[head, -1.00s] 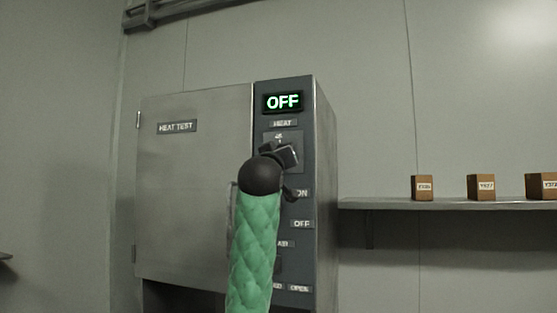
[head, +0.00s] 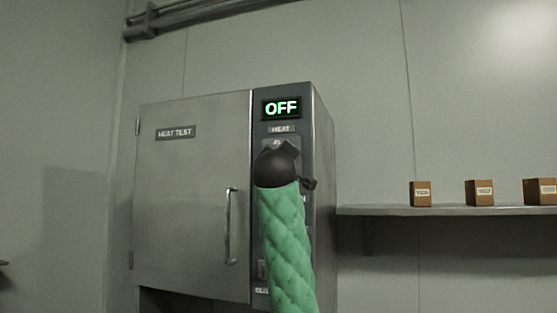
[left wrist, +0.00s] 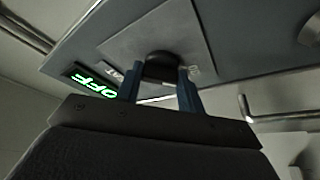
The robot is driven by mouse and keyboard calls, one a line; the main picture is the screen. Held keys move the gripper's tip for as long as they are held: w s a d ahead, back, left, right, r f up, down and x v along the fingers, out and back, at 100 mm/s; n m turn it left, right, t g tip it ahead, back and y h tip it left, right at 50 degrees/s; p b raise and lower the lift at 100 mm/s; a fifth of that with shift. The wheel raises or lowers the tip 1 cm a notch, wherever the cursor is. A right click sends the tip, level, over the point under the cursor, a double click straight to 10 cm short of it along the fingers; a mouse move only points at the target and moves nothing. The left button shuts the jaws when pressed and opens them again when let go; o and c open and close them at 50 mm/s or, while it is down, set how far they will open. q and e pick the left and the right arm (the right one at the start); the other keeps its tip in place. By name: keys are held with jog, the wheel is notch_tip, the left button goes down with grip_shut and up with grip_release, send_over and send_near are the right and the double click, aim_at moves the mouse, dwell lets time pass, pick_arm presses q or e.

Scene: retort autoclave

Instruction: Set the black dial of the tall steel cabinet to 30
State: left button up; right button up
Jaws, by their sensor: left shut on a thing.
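The tall steel cabinet (head: 190,215) stands ahead in the head view, its door shut. Its control panel has a green display (head: 281,108) reading OFF, with a HEAT label below it. In the left wrist view, the black dial (left wrist: 160,67) sits on a grey plate between the two fingers of my left gripper (left wrist: 160,85), which is shut on it. In the head view my left gripper (head: 290,155) and green-sleeved arm cover the dial and most of its scale, so its setting cannot be read. My right gripper is not in view.
A vertical door handle (head: 231,226) is left of my arm. A wall shelf (head: 450,210) to the right holds several small brown boxes (head: 479,193). Pipes (head: 200,22) run along the wall above the cabinet.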

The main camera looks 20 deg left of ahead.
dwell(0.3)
pick_arm(q)
jog(key=o, duration=1)
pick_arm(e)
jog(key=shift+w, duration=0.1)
pick_arm(q)
jog(key=b+v, duration=0.3)
jog(key=v, duration=0.4)
jog(key=shift+s, duration=0.35)
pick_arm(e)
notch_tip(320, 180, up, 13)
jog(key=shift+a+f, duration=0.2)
pick_arm(q)
jog(key=shift+d+f, duration=0.1)
